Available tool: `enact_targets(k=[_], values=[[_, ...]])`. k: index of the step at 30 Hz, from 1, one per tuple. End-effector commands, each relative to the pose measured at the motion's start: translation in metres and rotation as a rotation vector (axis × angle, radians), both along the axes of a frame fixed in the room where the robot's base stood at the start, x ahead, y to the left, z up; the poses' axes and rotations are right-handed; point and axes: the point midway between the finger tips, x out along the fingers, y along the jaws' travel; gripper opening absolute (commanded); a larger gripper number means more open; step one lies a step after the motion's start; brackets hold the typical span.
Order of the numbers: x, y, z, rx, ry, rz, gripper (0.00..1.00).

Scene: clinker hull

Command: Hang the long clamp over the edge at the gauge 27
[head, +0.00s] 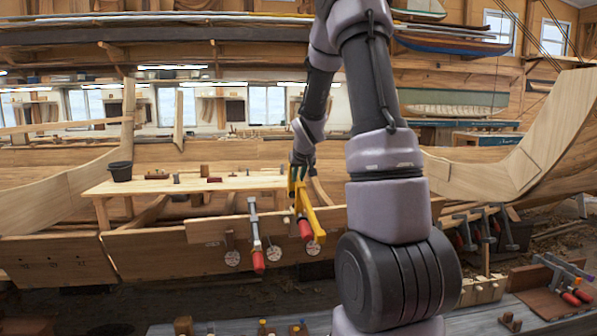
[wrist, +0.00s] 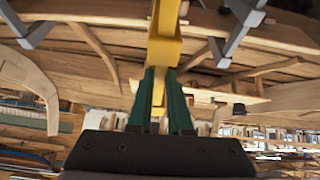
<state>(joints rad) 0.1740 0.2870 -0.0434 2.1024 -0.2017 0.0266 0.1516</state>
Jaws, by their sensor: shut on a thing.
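A yellow clamp (head: 303,203) with a red handle is held in my gripper (head: 297,172), upright in front of the hull's plank edge. In the wrist view the green fingers (wrist: 164,78) are closed on the yellow bar (wrist: 164,45). Round white gauges hang below the plank: a left gauge (head: 232,258), a middle gauge (head: 273,254) and a right gauge (head: 312,247). Their numbers are too small to read. The clamp's lower end is close to the right gauge. I cannot tell whether the clamp touches the plank.
A grey clamp (head: 255,235) with a red handle hangs on the plank between the left and middle gauges. A bench board (head: 150,187) with a dark bucket (head: 120,171) and small blocks lies behind. More clamps hang at right (head: 480,228); others lie on a brown board (head: 545,303).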

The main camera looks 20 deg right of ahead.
Motion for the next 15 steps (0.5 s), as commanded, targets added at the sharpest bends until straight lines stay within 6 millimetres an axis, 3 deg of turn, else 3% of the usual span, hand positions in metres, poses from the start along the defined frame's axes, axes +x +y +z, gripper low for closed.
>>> enact_targets(k=[15], values=[[0.015,-0.005,-0.041,-0.001,-0.001,-0.001,0.00]])
